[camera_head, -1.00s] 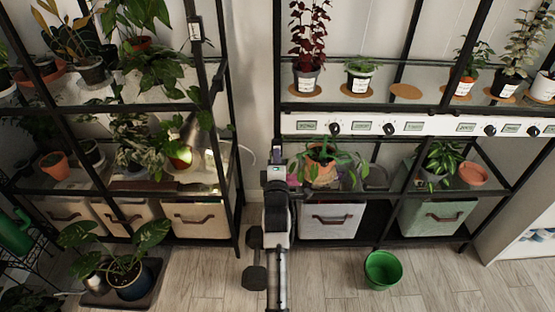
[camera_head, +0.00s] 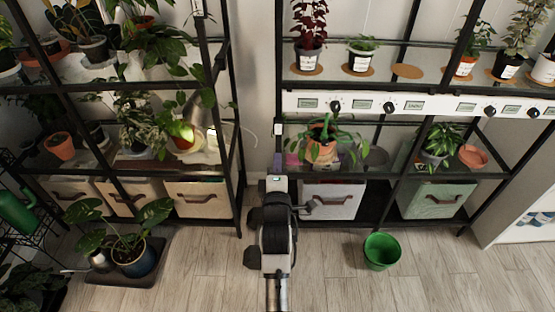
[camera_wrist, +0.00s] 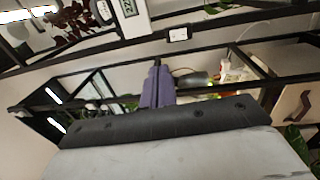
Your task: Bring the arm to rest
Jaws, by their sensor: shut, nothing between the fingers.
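My arm (camera_head: 277,235) rises from the bottom middle of the head view, in front of the gap between the two shelving racks. In the wrist view my gripper (camera_wrist: 157,72) shows as two purple-grey fingers pressed together, with nothing between them. A wide dark edge and pale housing of my own wrist fill the lower part of that view. In the head view the fingers cannot be made out clearly. No held object shows.
A left rack (camera_head: 120,178) and a right rack (camera_head: 395,178) carry potted plants. A green pot (camera_head: 382,251) stands on the floor right of my arm. A potted plant sits on a dark tray (camera_head: 112,300) at left. Bare floor (camera_head: 200,275) lies between tray and arm.

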